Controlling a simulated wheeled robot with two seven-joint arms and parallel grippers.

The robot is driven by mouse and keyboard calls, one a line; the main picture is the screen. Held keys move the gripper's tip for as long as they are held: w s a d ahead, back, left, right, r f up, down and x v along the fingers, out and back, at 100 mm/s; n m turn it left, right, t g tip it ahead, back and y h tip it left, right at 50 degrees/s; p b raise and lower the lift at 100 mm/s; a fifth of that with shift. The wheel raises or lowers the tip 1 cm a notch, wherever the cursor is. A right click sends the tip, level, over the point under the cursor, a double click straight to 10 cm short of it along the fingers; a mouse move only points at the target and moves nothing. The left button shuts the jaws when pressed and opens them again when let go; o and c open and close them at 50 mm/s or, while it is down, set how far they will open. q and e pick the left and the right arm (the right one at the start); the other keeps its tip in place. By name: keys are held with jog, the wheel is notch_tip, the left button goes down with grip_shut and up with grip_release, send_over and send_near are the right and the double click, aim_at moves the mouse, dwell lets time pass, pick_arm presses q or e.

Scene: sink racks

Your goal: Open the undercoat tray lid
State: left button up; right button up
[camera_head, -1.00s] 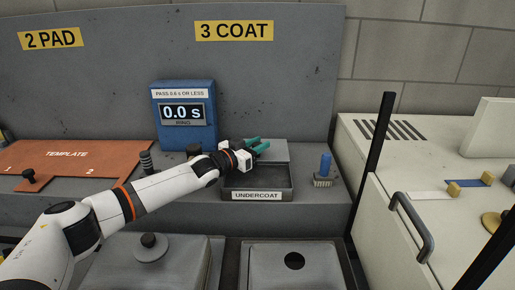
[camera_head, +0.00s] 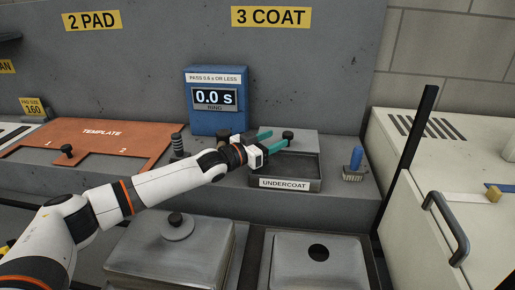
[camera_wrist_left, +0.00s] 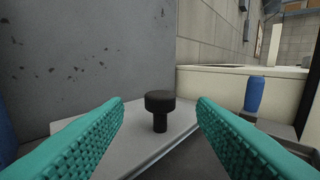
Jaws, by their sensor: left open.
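The undercoat tray (camera_head: 255,181) stands on the grey ledge, with its label on the front. Its grey lid (camera_head: 305,144) lies at the back, and the tray's dark inside shows in front of it. A black knob (camera_head: 288,135) stands up from the lid. My left gripper (camera_head: 279,138) is open, with its green fingers just left of the knob in the head view. In the left wrist view, the knob (camera_wrist_left: 160,102) stands ahead, centred between the spread fingers and apart from both. My right gripper is not in view.
A blue ring timer (camera_head: 214,115) reading 0.0 s stands behind my left wrist. A blue-handled brush (camera_head: 355,163) stands right of the tray. An orange template (camera_head: 100,142) lies to the left.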

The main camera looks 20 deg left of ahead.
pick_arm(q)
jog(key=v, duration=0.6)
jog(key=shift+b, duration=0.35)
jog(key=shift+w+d, duration=0.1)
